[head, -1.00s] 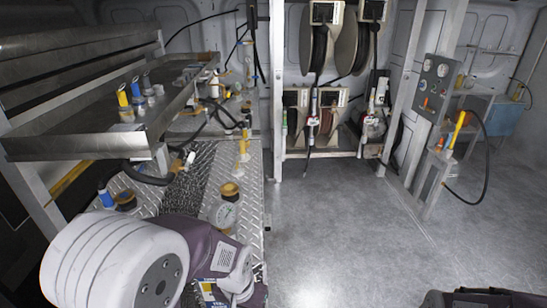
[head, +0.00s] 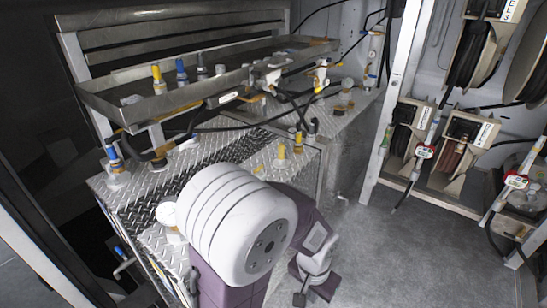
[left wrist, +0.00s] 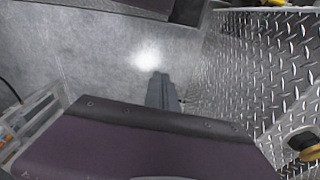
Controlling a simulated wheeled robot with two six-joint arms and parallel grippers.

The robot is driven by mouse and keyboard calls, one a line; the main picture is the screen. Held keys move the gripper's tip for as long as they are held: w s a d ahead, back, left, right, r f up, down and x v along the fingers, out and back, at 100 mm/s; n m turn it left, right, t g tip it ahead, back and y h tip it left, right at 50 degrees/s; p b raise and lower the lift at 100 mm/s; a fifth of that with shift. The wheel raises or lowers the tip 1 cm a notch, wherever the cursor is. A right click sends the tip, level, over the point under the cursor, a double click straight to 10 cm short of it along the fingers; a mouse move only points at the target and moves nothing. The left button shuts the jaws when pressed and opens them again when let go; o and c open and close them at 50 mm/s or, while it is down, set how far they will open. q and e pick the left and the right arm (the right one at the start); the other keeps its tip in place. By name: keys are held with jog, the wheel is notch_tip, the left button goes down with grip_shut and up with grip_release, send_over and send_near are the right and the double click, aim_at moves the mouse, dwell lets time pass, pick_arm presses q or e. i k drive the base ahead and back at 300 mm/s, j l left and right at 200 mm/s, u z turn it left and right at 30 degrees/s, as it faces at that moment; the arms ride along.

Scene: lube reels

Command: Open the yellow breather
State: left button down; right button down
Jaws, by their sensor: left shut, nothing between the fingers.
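Several yellow-topped fittings show in the head view, and I cannot tell for certain which is the breather. One yellow fitting (head: 281,152) stands upright on the diamond-plate tank top, with another yellow-topped one (head: 298,140) just right of it. A third yellow-capped fitting (head: 157,78) stands in the metal tray. My left gripper (head: 314,289) is low at the front, beyond the tank's right edge and apart from these fittings. In the left wrist view its dark fingers (left wrist: 162,88) are shut and empty above the grey floor. My right gripper is not in view.
The diamond-plate tank (head: 205,152) lies left of my gripper; its plate (left wrist: 250,60) fills the right of the wrist view. The metal tray (head: 215,90) overhangs it, with black hoses below. Hose reels (head: 470,55) stand at right. The grey floor (head: 400,255) is clear.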

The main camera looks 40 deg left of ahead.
aim_at(259, 171)
jog(key=i+u, duration=0.45)
jog(key=i+l+u, duration=0.2)
jog(key=u, duration=0.25)
jog(key=i+l+u, duration=0.45)
jog(key=j, duration=0.1)
